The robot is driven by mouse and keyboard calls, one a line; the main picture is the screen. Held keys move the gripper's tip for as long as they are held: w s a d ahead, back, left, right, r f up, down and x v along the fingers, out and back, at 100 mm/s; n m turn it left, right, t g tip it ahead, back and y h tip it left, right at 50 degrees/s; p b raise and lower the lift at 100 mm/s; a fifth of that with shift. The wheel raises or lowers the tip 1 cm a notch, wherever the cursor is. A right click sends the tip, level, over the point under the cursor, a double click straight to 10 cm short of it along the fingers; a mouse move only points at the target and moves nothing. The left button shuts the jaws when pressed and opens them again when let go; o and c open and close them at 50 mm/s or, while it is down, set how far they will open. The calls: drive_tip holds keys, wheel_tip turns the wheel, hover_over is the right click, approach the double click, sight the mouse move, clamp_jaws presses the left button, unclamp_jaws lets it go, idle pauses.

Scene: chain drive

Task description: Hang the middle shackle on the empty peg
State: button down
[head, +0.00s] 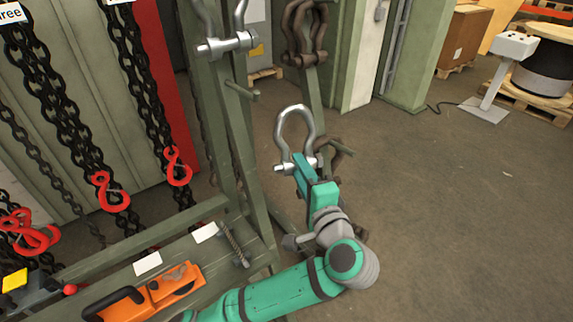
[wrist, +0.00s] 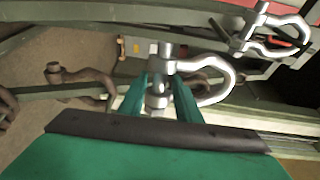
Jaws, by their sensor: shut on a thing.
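A silver bow shackle (head: 308,122) is in my gripper (head: 305,168), held by its pin end with the bow pointing up. The wrist view shows the same shackle (wrist: 222,80) with its pin end between the two green fingers (wrist: 163,92). A bare green peg (head: 243,91) sticks out of the green rack post to the left of the held shackle and a little higher in the head view. Another silver shackle (head: 228,42) hangs above that peg; a silver shackle also shows at the upper right of the wrist view (wrist: 272,32).
Rusty brown shackles (head: 304,35) hang on the rear post, and another rusty one (head: 332,160) shows just behind my gripper. Black chains with red hooks (head: 110,190) hang at the left. An orange tool (head: 160,292) lies on the rack's ledge. Open floor (head: 440,200) lies to the right.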

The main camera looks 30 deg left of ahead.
sight(278, 163)
drive_tip(key=shift+n+g+y, duration=0.3)
drive_tip(key=shift+n+y, duration=0.2)
drive_tip(key=shift+y, duration=0.3)
drive_tip(key=s+a+r, duration=0.2)
drive_tip(key=s+r, duration=0.1)
drive_tip(key=shift+s+a+r, duration=0.1)
drive_tip(key=shift+a+r, duration=0.05)
drive_tip(key=shift+r, duration=0.1)
drive_tip(key=shift+s+x, duration=0.2)
drive_tip(key=shift+x, duration=1.35)
drive_tip(key=shift+a+f, duration=0.25)
drive_tip(key=shift+a, duration=0.55)
drive_tip(key=w+a+f, duration=0.1)
drive_tip(key=w+a, duration=0.2)
drive_tip(key=a, duration=0.4)
drive_tip(key=shift+a, duration=0.35)
drive_tip(key=shift+w+f, duration=0.15)
